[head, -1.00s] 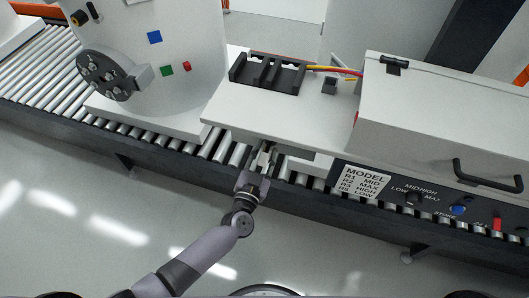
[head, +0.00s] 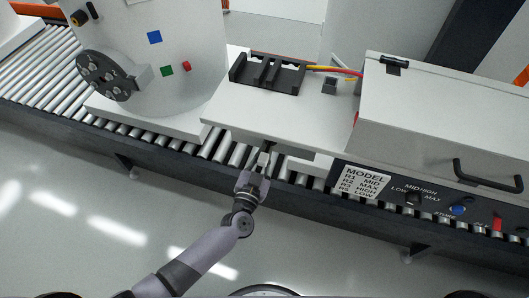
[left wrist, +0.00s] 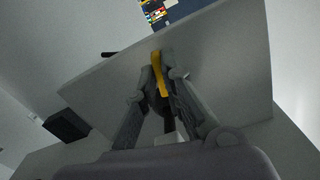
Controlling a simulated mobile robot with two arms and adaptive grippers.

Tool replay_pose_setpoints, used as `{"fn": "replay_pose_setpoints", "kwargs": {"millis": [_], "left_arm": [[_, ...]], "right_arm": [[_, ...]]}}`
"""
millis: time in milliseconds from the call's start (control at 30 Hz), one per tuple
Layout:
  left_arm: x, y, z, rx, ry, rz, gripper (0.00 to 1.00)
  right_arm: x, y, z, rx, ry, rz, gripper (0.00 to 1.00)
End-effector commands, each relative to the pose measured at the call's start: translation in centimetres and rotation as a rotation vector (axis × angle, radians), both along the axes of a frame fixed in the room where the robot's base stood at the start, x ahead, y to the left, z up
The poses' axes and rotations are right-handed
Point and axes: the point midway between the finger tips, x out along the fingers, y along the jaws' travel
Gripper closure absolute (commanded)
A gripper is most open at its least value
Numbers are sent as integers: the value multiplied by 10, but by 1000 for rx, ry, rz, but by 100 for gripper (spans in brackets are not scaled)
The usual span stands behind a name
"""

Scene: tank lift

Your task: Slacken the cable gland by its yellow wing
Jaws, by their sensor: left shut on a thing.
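The yellow wing (left wrist: 157,70) shows in the left wrist view as a narrow upright strip between my left fingertips. My left gripper (left wrist: 160,82) is shut on it, with a finger on either side. In the head view my left gripper (head: 265,158) reaches up to the front edge of the white shelf, and the wing cannot be made out there. The body of the cable gland is mostly hidden behind the fingers. My right gripper is not in view.
A white plate (head: 228,108) carrying a black terminal block (head: 268,74) overhangs the roller conveyor (head: 50,75). A white cabinet (head: 440,115) with a black handle and a MODEL label (head: 363,181) stands right. A white tank (head: 165,45) with a round flange stands left.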

Motion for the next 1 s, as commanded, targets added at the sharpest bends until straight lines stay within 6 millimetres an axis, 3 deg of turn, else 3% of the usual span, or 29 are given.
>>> {"fn": "replay_pose_setpoints", "kwargs": {"millis": [367,1000], "left_arm": [[-3,-9,-3,-207,71,2,100],[-12,-34,4,-782,259,1,100]], "right_arm": [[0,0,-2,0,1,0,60],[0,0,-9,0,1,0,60]]}}
